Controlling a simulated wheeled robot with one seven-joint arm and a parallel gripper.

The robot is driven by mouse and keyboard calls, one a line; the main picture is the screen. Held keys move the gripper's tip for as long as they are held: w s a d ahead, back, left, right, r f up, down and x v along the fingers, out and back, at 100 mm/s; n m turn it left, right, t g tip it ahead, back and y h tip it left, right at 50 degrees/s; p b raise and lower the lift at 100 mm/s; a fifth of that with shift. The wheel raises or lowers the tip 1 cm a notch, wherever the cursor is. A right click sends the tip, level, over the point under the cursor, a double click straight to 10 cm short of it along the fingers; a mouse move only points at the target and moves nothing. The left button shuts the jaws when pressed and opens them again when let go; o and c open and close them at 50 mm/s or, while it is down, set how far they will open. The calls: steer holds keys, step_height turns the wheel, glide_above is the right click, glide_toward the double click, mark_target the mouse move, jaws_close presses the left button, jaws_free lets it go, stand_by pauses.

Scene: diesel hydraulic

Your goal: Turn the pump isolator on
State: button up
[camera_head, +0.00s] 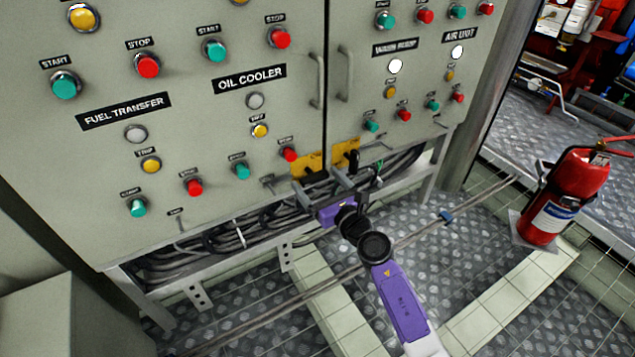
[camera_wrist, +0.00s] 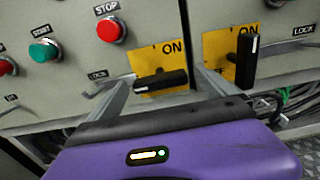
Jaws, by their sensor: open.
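Two isolator switches with yellow plates sit at the cabinet's bottom edge; I cannot read which is the pump's. In the wrist view, the left switch's black handle (camera_wrist: 160,82) lies nearly horizontal, below the "ON" mark of its yellow plate (camera_wrist: 148,58). The right switch's black handle (camera_wrist: 246,58) stands upright on its yellow plate (camera_wrist: 233,42). My gripper (camera_wrist: 166,76) is open, with one finger either side of the left handle; I cannot tell whether they touch it. In the head view my gripper (camera_head: 318,182) is at the cabinet's lower edge, partly hiding the left handle.
The grey cabinet (camera_head: 210,110) carries several buttons and two door handles (camera_head: 317,82). Small lock levers lie beside the switches. Loose cables (camera_head: 265,215) run below the cabinet. A red fire extinguisher (camera_head: 570,195) stands at right. Tread-plate floor (camera_head: 460,240) is clear around my arm.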

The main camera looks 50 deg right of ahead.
steer(key=shift+w, duration=0.1)
steer(key=c, duration=1.4)
steer(key=m+p, duration=0.2)
steer(key=m, duration=0.1)
steer(key=shift+d+r+m, duration=0.1)
steer(key=shift+r+m, duration=0.05)
steer(key=shift+m, duration=0.25)
steer(key=m+p, duration=0.2)
steer(key=m, duration=0.3)
steer(key=m+p, duration=0.2)
steer(key=m, duration=0.3)
steer(key=shift+p, duration=0.3)
steer(key=shift+d+f+m+p, duration=0.15)
steer(key=shift+m+p, duration=0.75)
steer(key=shift+m, duration=1.2)
